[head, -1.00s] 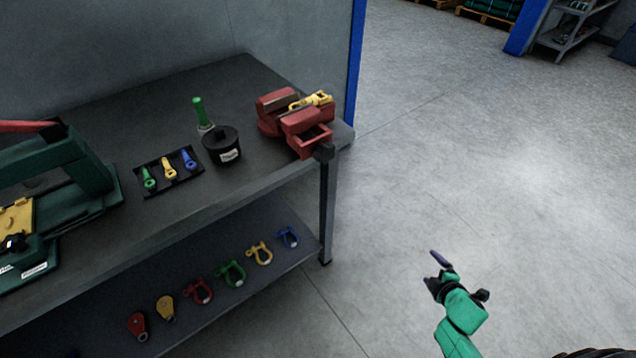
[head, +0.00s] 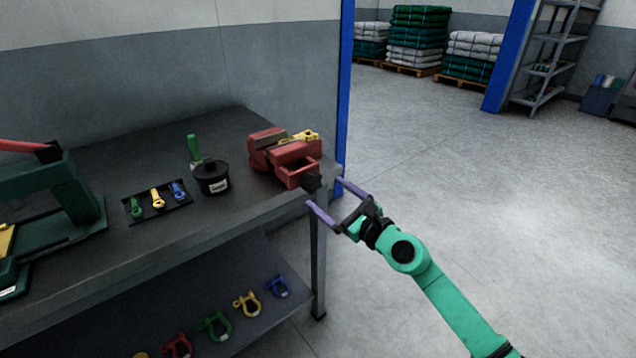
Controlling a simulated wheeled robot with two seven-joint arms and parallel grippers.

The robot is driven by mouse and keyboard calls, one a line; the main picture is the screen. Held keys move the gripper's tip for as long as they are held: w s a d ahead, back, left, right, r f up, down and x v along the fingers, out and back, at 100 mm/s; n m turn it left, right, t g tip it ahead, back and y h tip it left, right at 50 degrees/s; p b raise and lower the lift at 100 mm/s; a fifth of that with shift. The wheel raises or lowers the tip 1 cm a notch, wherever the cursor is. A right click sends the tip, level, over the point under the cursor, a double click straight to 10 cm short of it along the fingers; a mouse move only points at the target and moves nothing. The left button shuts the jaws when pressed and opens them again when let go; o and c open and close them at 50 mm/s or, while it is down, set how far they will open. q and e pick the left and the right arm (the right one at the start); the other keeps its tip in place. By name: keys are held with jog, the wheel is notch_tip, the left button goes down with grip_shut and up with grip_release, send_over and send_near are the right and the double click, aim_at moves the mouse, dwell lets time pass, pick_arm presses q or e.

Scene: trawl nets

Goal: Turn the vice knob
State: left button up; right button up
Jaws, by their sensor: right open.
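The red vice (head: 286,156) sits at the right end of the dark workbench (head: 100,162), with a yellow piece (head: 305,136) in or on its jaws. Its dark knob (head: 312,182) sticks out at the front, near the bench corner. My right gripper (head: 325,192) is open, with its two purple fingers pointing toward the knob. The fingertips lie close to the knob in the picture; I cannot tell whether they touch it. My left gripper is not in view.
On the bench stand a black pot (head: 212,180), a green-handled tool (head: 194,148), a tray of small fittings (head: 133,219) and a green machine (head: 80,194). Coloured shackles (head: 215,325) lie on the lower shelf. The floor (head: 480,200) to the right is clear.

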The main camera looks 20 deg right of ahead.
aim_at(314, 185)
jog(key=x, duration=0.4)
jog(key=shift+w+a+f, duration=0.1)
jog(key=shift+w, duration=0.15)
jog(key=shift+s, duration=0.1)
jog(key=c, duration=1.4)
jog(key=shift+m, duration=0.5)
